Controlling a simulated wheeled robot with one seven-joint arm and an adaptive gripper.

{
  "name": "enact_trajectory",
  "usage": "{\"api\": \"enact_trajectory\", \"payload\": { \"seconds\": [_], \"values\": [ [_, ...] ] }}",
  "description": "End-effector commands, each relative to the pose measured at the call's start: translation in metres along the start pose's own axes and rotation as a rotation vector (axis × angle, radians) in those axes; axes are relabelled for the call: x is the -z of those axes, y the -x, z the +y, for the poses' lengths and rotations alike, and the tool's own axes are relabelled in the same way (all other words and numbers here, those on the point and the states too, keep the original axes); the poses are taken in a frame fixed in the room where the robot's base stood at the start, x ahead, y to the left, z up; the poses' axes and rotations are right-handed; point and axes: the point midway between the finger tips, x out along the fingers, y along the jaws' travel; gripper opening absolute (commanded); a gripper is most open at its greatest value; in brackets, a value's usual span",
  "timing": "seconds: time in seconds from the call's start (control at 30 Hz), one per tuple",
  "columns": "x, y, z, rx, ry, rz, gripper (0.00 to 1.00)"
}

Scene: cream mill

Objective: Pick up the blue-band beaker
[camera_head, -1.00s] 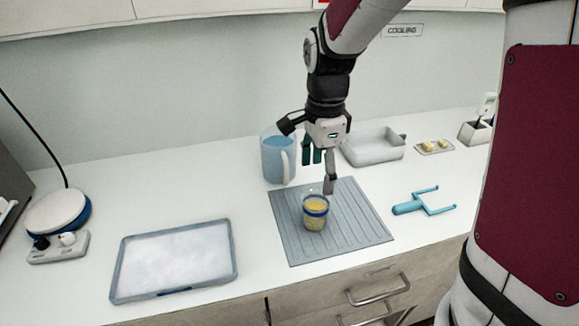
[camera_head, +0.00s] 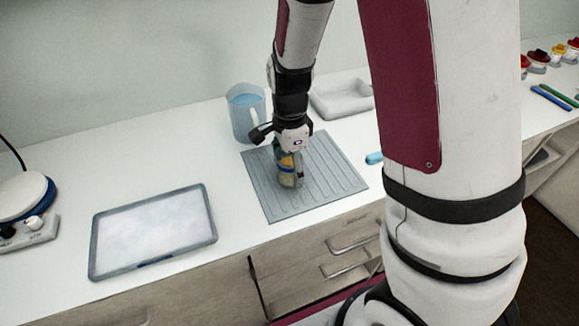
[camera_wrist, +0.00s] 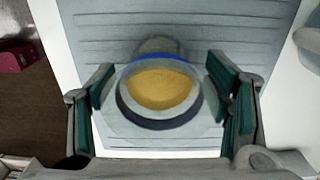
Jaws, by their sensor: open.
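The blue-band beaker (camera_head: 284,162) stands on the grey ribbed mat (camera_head: 262,193), partly hidden behind my gripper in the head view. In the wrist view the beaker (camera_wrist: 160,92) is seen from above, clear-walled with a blue band and yellow contents. My gripper (camera_head: 290,170) is down at the beaker, pointing downward. In the wrist view my gripper (camera_wrist: 168,95) is open, with one green-padded finger on each side of the beaker. A gap shows between the beaker and each finger pad there.
A jug with blue contents (camera_head: 240,118) stands close behind the mat. A pale tray (camera_head: 340,98) is at the back. A flat framed tray (camera_head: 150,235) lies to the left. A blue-handled tool (camera_head: 374,158) is mostly hidden by my arm.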

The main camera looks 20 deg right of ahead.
Motion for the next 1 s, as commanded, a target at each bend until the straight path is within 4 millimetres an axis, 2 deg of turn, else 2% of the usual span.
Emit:
{"api": "enact_trajectory", "payload": {
  "seconds": [0.1,0.33,0.37,0.53,1.0],
  "values": [
    [0.0006,-0.0089,0.0004,-0.001,-0.001,0.000,0.71],
    [0.0004,-0.0096,0.0003,0.000,0.000,0.000,0.71],
    [0.0004,-0.0096,0.0003,0.000,0.000,0.000,0.66],
    [0.0003,-0.0095,0.0004,0.000,0.000,0.000,0.28],
    [0.0002,-0.0085,-0.0005,0.002,0.000,0.000,0.26]
  ]
}}
